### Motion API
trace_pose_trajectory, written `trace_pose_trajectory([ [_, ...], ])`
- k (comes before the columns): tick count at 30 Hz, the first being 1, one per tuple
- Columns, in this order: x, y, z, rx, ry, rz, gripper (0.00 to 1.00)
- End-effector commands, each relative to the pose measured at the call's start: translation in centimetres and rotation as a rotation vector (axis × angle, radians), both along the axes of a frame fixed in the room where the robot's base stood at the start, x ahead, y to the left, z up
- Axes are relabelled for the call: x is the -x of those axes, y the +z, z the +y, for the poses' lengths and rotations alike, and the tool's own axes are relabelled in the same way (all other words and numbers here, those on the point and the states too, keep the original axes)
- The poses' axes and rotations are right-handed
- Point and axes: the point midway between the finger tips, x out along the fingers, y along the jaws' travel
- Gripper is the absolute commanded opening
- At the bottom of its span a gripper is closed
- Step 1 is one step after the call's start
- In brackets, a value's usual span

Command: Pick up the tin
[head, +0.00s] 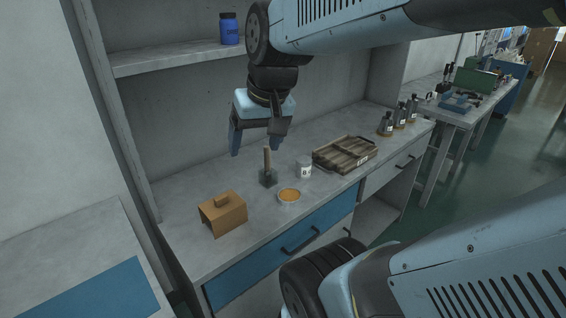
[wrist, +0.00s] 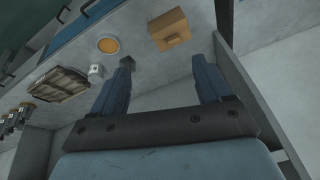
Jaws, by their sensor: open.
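A small white tin (head: 303,168) with a dark mark on its side stands upright on the grey workbench. It also shows in the wrist view (wrist: 96,73), left of my gripper's left finger. My gripper (head: 256,144) is open and empty, pointing down above the bench, to the left of the tin and apart from it. Both fingers show spread in the wrist view (wrist: 163,62), with bare bench between them.
A dark block with an upright wooden handle (head: 268,178) stands just left of the tin. A shallow dish with orange contents (head: 289,196) is in front. A slatted wooden tray (head: 344,155) lies right, a brown box (head: 222,214) left. Bottles (head: 387,124) stand far right.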

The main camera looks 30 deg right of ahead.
Motion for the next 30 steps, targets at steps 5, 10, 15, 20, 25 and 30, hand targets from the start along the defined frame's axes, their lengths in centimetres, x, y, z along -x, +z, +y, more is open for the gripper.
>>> trace_pose_trajectory([
  [5,-2.1,-2.8,-0.7,-0.157,-0.151,0.162,0.92],
  [10,-4.0,-5.1,-1.5,-0.32,-0.294,0.29,0.92],
  [15,-6.1,-7.2,-2.8,-0.498,-0.44,0.398,0.92],
  [20,-8.0,-9.2,-4.5,-0.678,-0.581,0.484,0.92],
  [25,-10.1,-11.3,-7.0,-0.882,-0.731,0.55,0.92],
  [30,-11.9,-13.5,-10.2,-1.097,-0.88,0.593,0.92],
])
